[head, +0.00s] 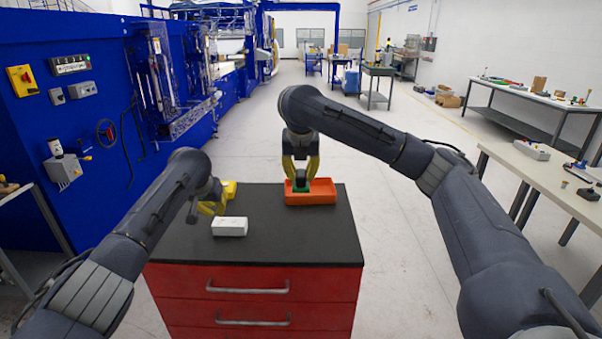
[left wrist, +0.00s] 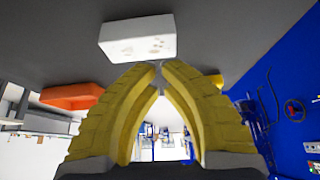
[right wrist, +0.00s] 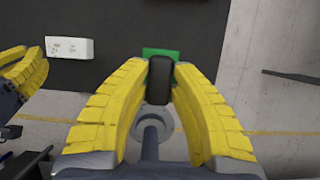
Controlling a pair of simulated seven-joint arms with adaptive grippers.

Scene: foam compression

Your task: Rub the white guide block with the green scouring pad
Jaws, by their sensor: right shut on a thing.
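The white guide block (head: 229,227) lies on the dark top of the red cabinet, and it also shows in the left wrist view (left wrist: 138,38) and the right wrist view (right wrist: 69,47). The green scouring pad (head: 301,186) has a black handle (right wrist: 160,80). My right gripper (head: 299,172) is shut on that handle, with the pad at the orange tray (head: 312,197); I cannot tell whether it touches the tray. My left gripper (left wrist: 161,66) has its fingertips together, empty, just behind and left of the block, apart from it.
The red drawer cabinet's dark top (head: 290,240) is clear in front and right of the block. Blue machinery (head: 80,120) stands at the left. Workbenches (head: 545,165) stand at the right, with open floor between.

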